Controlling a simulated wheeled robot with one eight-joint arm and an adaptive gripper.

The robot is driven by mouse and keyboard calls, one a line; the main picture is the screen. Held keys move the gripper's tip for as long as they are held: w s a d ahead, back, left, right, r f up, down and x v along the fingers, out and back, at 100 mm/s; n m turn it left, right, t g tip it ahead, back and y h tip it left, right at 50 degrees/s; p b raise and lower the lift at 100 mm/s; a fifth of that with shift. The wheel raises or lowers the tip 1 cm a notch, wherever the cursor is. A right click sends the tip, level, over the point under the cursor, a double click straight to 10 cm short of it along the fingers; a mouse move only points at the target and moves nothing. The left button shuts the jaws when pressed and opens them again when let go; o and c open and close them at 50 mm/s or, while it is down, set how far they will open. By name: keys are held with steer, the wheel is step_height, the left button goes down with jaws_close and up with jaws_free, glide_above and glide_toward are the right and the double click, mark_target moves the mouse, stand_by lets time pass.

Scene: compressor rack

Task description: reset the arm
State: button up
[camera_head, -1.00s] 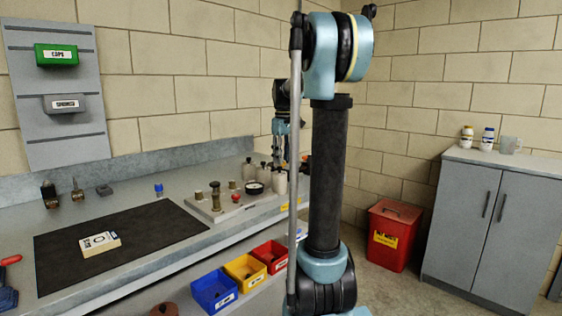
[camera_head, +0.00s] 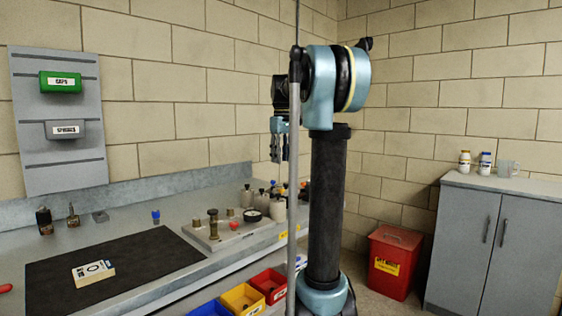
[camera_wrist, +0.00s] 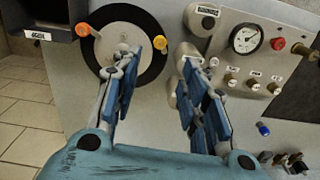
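My gripper (camera_head: 277,158) hangs pointing down at the end of my arm, above the far right part of the bench and against the brick wall. My own upright arm link partly covers the space beside it. In the wrist view my gripper (camera_wrist: 158,58) has its two fingers apart, with nothing held between them. Beyond the fingers are a dark round ring (camera_wrist: 113,15) with a pale centre, and a pressure gauge (camera_wrist: 246,39) with several knobs. The gripper is clear of the bench top in the head view.
Yellow (camera_head: 242,299) and red (camera_head: 270,285) bins stand along the front. A red waste bin (camera_head: 395,262) and grey cabinet (camera_head: 480,250) stand right.

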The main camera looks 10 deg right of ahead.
steer(key=s+a+f+m+t, duration=0.1)
steer(key=s+f+m, duration=0.5)
steer(key=s+f, duration=2.7)
steer(key=shift+s+f+t, duration=0.15)
steer(key=shift+s+t, duration=0.45)
steer(key=shift+s, duration=0.3)
steer(key=shift+a, duration=0.1)
steer(key=shift+w+f, duration=0.2)
steer(key=shift+w, duration=0.25)
